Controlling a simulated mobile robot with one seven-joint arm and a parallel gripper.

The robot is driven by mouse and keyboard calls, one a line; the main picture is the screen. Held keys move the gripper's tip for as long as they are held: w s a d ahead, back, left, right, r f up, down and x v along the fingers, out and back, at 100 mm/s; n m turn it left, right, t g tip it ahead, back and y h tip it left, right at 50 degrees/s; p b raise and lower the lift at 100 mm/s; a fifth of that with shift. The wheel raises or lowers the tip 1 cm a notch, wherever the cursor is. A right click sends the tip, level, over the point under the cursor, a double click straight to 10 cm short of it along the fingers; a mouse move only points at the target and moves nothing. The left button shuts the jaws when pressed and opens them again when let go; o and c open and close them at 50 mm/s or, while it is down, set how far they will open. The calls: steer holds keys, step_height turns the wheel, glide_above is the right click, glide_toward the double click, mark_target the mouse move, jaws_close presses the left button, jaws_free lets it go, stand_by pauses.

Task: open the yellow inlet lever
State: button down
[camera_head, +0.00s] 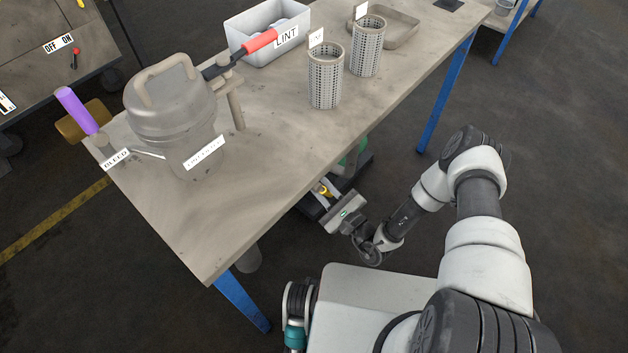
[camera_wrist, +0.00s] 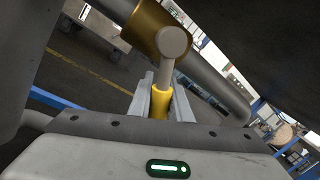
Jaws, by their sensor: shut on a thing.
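The yellow inlet lever (camera_wrist: 159,104) shows in the wrist view, with a yellow grip on a pale stem that runs up to a round hub. The hub sits on a brass valve body (camera_wrist: 154,28) on a grey pipe. My gripper (camera_wrist: 160,92) is shut on the lever's yellow grip, one finger on each side. In the head view my gripper (camera_head: 327,199) is low, at the table's near edge, with a bit of the yellow lever (camera_head: 326,190) between its fingers. The table hides most of the valve and pipe there.
The table (camera_head: 245,190) overhangs beside my gripper. On it stand a lidded vessel (camera_head: 172,110) with a purple-handled lever (camera_head: 76,110), two perforated baskets (camera_head: 326,80) and a white LINT bin (camera_head: 250,25). A blue table leg (camera_head: 240,300) stands left of my arm.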

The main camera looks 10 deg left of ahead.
steer(key=shift+d, duration=0.15)
steer(key=c, duration=1.6)
jaws_free()
steer(key=shift+c, duration=0.2)
steer(key=v, duration=1.7)
steer(key=shift+p, duration=0.45)
steer(key=shift+s+d+r, duration=0.1)
steer(key=shift+s+d, duration=0.05)
